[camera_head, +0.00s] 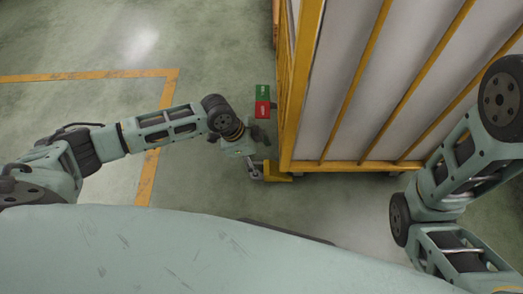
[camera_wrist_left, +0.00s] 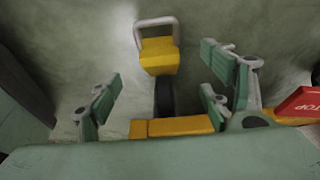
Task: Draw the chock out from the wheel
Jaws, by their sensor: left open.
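The chock (camera_wrist_left: 158,58) is a yellow block with a grey loop handle, seen in the left wrist view at the top middle. It lies on the floor at the dark wheel (camera_wrist_left: 163,96), and I cannot tell whether they touch. My left gripper (camera_wrist_left: 160,92) is open, with green fingers left and right of the wheel and chock, holding nothing. In the head view my left gripper (camera_head: 252,168) is low by the near corner of the caged cart (camera_head: 290,110). The chock cannot be told apart there. My right gripper is out of view; only its arm shows.
A yellow frame bar (camera_wrist_left: 180,127) runs beside the wheel. A red STOP plate (camera_head: 262,109) and a green plate (camera_head: 262,92) stick out from the cart's left side. The floor (camera_head: 210,50) left of the cart is clear, with yellow line markings.

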